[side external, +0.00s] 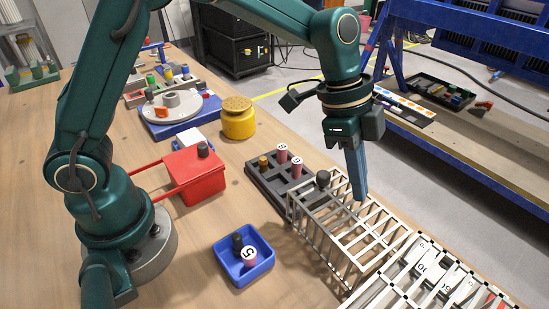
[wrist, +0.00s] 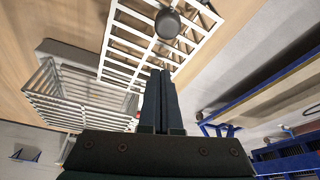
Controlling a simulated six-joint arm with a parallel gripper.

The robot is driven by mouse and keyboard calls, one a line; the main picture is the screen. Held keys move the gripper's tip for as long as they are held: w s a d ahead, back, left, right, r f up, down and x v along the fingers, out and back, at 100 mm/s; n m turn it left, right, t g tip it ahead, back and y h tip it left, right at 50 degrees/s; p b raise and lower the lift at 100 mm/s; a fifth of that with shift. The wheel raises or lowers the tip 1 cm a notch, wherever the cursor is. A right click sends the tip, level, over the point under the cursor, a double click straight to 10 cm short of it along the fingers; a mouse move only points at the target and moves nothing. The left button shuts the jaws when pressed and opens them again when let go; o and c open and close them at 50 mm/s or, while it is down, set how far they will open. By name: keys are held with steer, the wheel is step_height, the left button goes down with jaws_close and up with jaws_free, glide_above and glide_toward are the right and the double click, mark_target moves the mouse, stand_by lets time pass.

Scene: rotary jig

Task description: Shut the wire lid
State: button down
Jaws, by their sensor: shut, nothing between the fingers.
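The pale wire basket (side external: 345,243) stands at the table's right edge in the side view. Its wire lid (side external: 365,218) is a pale grid with a round black knob (side external: 322,178) near one end. In the wrist view the lid (wrist: 135,38) and knob (wrist: 167,22) are just beyond my fingers, and a wire-walled part (wrist: 78,98) shows at left. I cannot tell the lid's exact angle. My gripper (side external: 361,197) is shut and empty, close beside the knob and over the lid; its fingertips (wrist: 160,73) overlap the lid in view. Contact cannot be told.
A dark block tray (side external: 265,183) with several pegs stands behind the basket. A blue tray (side external: 232,267) and red box (side external: 195,175) are left of it. A checker-edged rack (side external: 430,275) is close at front right. Bare wood lies at front left.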

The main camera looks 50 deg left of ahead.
mark_target(341, 195)
steer(key=shift+s+a+r, duration=0.1)
steer(key=shift+s+a, duration=0.2)
steer(key=shift+a, duration=0.65)
steer(key=shift+s+a+r, duration=0.1)
steer(key=shift+s+a, duration=0.15)
steer(key=shift+a, duration=0.65)
steer(key=a, duration=1.6)
steer(key=shift+w+a, duration=0.3)
steer(key=shift+w, duration=0.15)
steer(key=shift+d, duration=0.1)
